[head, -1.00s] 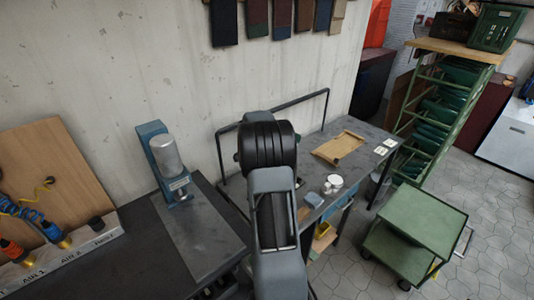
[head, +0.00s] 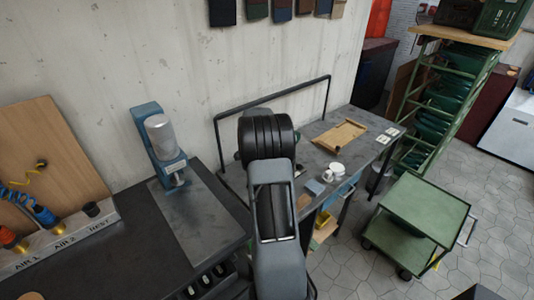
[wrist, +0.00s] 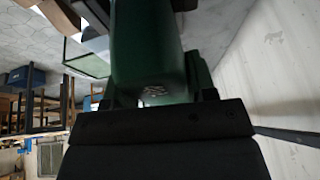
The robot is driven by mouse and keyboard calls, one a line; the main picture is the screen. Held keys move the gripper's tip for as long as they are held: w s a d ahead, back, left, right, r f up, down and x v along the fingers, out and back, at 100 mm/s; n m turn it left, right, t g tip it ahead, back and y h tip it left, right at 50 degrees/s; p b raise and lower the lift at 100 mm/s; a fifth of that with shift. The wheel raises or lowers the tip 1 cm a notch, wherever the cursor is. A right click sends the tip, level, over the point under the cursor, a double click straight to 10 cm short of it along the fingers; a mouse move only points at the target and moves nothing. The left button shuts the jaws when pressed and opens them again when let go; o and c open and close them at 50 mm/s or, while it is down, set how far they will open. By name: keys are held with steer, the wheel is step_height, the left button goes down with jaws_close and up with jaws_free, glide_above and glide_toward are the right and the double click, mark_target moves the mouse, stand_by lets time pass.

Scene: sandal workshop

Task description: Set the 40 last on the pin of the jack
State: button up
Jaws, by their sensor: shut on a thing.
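A dark green last (wrist: 150,50) fills the middle of the wrist view, close to the camera. Pale marking on it is too small to read. My gripper (wrist: 155,92) is shut on this last. In the head view my own arm covers the gripper, with only a small green patch (head: 298,136) beside the arm. A blue machine with a grey cylinder (head: 160,135) stands on the left bench; I cannot make out a pin on it or tell whether it is the jack.
A dark bench (head: 110,250) is at left with air fittings. Behind my arm, a grey table (head: 352,150) holds a wooden tray (head: 340,136) and white mug (head: 333,172). A green cart (head: 428,205) and a rack of green lasts (head: 440,100) stand right. Grey floor is free at right.

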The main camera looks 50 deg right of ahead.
steer(key=shift+f, duration=0.1)
stand_by(0.7)
steer(key=o, duration=1.1)
steer(key=shift+c, duration=0.2)
steer(key=shift+f, duration=0.1)
steer(key=b+v, duration=0.1)
steer(key=v, duration=1.3)
steer(key=shift+b, duration=0.3)
steer(key=shift+s, duration=0.1)
